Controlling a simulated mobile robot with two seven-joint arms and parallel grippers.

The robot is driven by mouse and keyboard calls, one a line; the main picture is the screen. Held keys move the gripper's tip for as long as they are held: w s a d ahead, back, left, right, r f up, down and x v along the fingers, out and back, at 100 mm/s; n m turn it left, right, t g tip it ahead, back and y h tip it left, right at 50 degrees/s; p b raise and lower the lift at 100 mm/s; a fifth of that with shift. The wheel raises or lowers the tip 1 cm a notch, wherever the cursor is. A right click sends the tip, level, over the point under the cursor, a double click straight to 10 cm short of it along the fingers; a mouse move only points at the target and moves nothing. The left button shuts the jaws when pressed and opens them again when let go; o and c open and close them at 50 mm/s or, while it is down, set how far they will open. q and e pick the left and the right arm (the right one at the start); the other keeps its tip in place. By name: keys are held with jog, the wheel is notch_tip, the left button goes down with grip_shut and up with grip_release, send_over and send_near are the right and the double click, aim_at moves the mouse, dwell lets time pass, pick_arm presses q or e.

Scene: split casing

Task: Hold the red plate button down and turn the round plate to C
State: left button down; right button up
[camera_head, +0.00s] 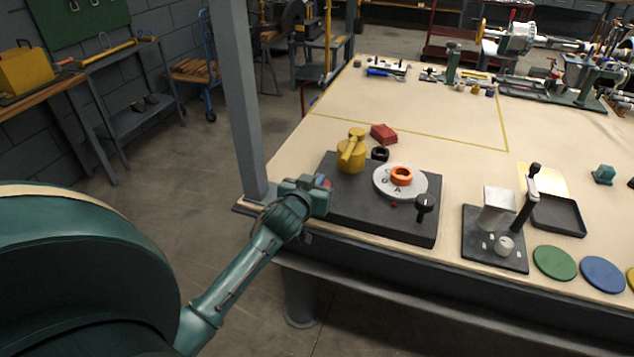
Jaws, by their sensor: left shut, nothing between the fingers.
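The round plate (381,188) is pale grey with dark letters on its rim and lies on a dark base (375,217). An A shows on its near side, close to a small red mark (393,205) on the base. An orange ring (401,176) sits on the plate's middle. My left gripper (325,186) is shut and empty at the left edge of the base. A small red patch, possibly the red plate button (325,181), shows right at its fingers; I cannot tell whether they touch or press it. My right gripper is out of view.
A red block (384,134) and black ring (380,154) lie behind. A lever device (495,250) stands right. A grey post (238,100) rises left of the table.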

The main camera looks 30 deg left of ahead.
pick_arm(q)
jog(key=shift+f, duration=0.1)
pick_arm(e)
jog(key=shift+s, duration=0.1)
